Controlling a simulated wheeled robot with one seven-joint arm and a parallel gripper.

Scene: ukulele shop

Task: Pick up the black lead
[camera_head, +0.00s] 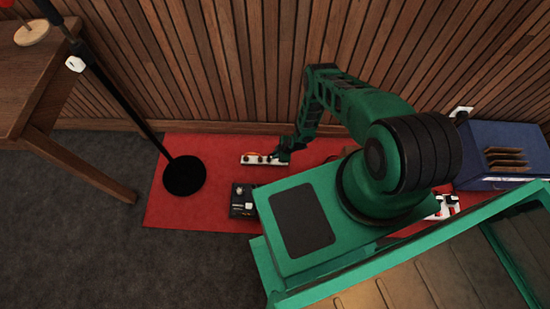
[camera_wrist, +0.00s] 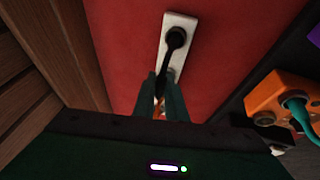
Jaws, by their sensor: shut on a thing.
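The black lead (camera_wrist: 163,73) runs from a black plug seated in a white power strip (camera_wrist: 178,70) down between my fingers in the wrist view. My gripper (camera_wrist: 162,88) is shut on the lead, close to the plug. The power strip also shows in the head view (camera_head: 250,159), lying on the red mat (camera_head: 215,150) near the wall. In the head view my gripper (camera_head: 283,157) is at the strip's right end, and the lead is too small to make out there.
A black pedal (camera_head: 242,208) lies on the mat. A mic stand base (camera_head: 184,176) stands to the left, beside a wooden table (camera_head: 40,85). A blue box (camera_head: 495,150) is at the right. An orange pedal (camera_wrist: 277,93) with a teal plug sits right of my gripper. Slatted wall (camera_head: 240,60) stands behind.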

